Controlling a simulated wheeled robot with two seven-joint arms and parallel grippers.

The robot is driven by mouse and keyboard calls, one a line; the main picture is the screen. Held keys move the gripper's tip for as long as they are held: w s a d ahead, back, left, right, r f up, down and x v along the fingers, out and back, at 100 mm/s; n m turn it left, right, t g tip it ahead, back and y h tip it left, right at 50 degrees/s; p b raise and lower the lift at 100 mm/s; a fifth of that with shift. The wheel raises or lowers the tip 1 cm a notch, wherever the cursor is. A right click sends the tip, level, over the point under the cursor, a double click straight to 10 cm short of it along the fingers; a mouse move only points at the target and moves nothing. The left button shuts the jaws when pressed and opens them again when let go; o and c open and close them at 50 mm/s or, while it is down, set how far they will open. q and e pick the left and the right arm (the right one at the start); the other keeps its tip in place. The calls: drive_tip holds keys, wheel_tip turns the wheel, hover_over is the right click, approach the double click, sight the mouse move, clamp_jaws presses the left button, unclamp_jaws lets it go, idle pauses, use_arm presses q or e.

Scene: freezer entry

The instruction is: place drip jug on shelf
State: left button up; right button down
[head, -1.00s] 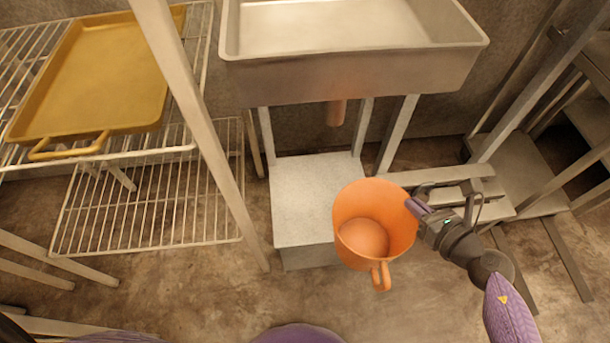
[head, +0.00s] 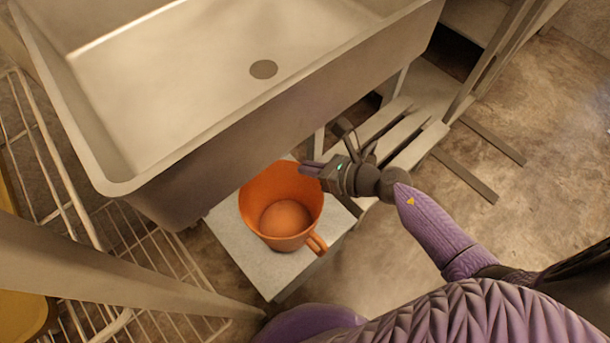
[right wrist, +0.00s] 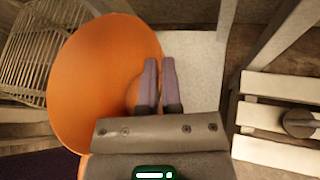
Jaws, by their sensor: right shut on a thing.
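The orange drip jug (head: 283,222) is upright in the head view, its open mouth facing up and its handle toward the lower right. It is over the pale grey shelf (head: 268,275) beneath the sink; I cannot tell whether its base touches the shelf. My right gripper (head: 312,169) is shut on the jug's rim at its right side. In the right wrist view the fingers (right wrist: 160,85) pinch the rim of the jug (right wrist: 85,75), with the shelf (right wrist: 195,75) behind. My left gripper is not in view.
The metal sink (head: 190,150) overhangs the shelf's back part, close above the jug. A slatted bench (head: 400,140) stands to the right. A wire rack (head: 150,260) and its post (head: 120,275) are at the left. Open floor (head: 500,130) lies at the right.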

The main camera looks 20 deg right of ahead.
wheel_tip(320, 180, down, 2)
drive_tip(key=shift+f+b, duration=0.25)
drive_tip(key=shift+b, duration=0.25)
drive_tip(key=shift+r, duration=0.35)
drive_tip(key=shift+f, duration=0.2)
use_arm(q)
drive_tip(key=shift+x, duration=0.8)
use_arm(e)
drive_tip(key=c, duration=0.8)
unclamp_jaws()
drive_tip(key=shift+r, duration=0.1)
